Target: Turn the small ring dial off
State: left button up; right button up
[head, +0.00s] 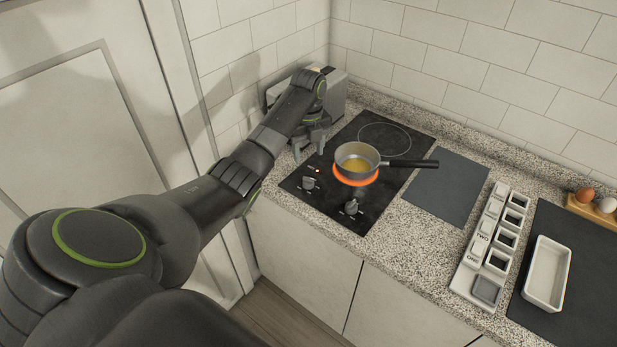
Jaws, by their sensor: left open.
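The black cooktop (335,215) is set in the speckled counter and has two grey dials at its front. One dial (309,183) is on the left and the other dial (351,207) is on the right. Their markings are too small to read. A ring (357,181) glows orange under a grey pan with yellow liquid (356,160). A small orange light (318,171) shows near the left dial. My left gripper (309,151) is open and empty, with fingers pointing down, at the cooktop's left edge behind the left dial. My right gripper is not in view.
The pan's black handle (415,163) points right over a dark mat (447,185). A grey appliance (335,92) stands behind my left gripper. A white labelled rack (466,272), a white dish (546,275) and eggs (607,205) are on the right.

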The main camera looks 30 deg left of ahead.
aim_at(308, 178)
pick_arm(q)
notch_tip(308, 178, down, 11)
jog(key=shift+r+p, duration=0.15)
jog(key=shift+p, duration=0.35)
jog(key=c, duration=1)
jog(key=shift+n, duration=0.3)
